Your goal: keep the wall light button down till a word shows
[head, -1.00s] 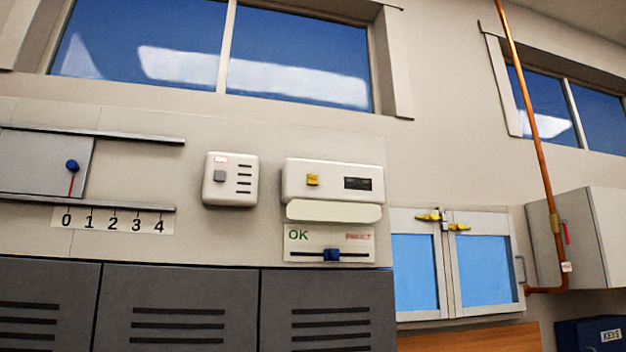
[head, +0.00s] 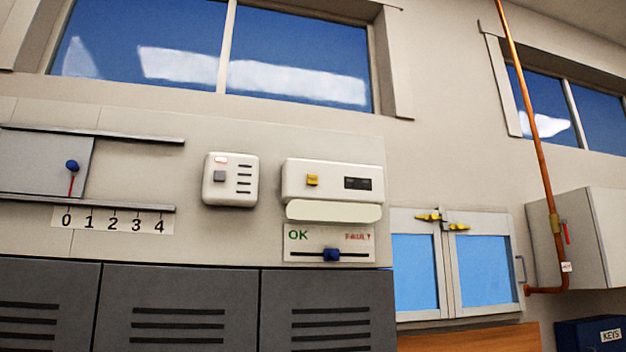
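A white wall unit (head: 291,184) is fixed to the wall panel right of centre. It has a yellow button (head: 312,180) on its left and a small dark display (head: 357,183) on its right, where I can read no word. A pale, rounded bar (head: 333,211) sits just below it and looks like a light. To its left is a smaller white box (head: 230,198) with a grey button (head: 219,175), a small pinkish-red label or lamp above that button, and several dark slots. Neither of my grippers is in view, and nothing touches either button.
Below the bar, a plate (head: 300,246) marked OK and FAULT has a blue slider (head: 332,254) near its middle. A sliding panel (head: 40,165) with a blue knob is at left above a 0–4 scale. Grey lockers (head: 180,285) stand below; a glazed hatch (head: 447,270) is at right.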

